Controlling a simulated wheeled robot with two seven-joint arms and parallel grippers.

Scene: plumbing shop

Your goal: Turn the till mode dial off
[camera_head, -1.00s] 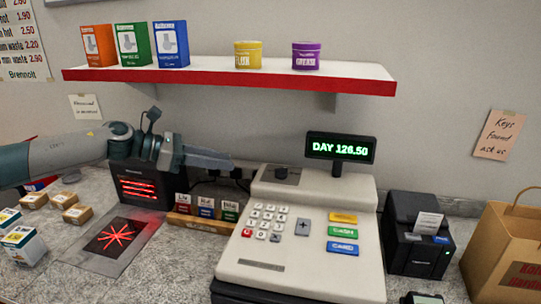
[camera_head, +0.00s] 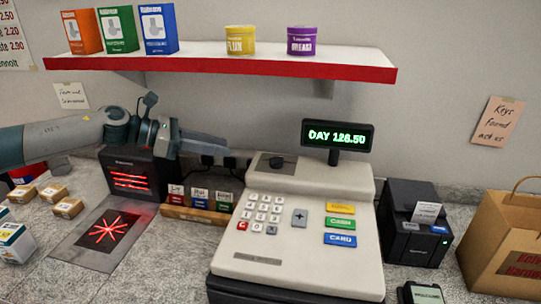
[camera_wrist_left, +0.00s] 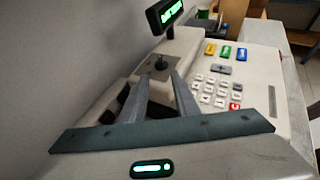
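The till (camera_head: 300,258) is a cream cash register. Its mode dial is a small dark knob (camera_head: 277,163) on a grey plate at the till's upper left. The display (camera_head: 338,135) reads "DAY 126.50" in green. My left gripper (camera_head: 226,148) is just left of the dial, apart from it, pointing right. In the left wrist view its two fingers (camera_wrist_left: 160,84) are spread with nothing between them. The dial (camera_wrist_left: 160,63) shows there beyond the fingertips, between their lines. My right gripper is in neither view.
A scanner with red lines (camera_head: 142,176) stands below my left arm. A rack of small boxes (camera_head: 200,213) sits left of the till. A red-edged shelf (camera_head: 220,66) hangs above. A printer (camera_head: 415,225) and paper bag (camera_head: 510,245) stand right.

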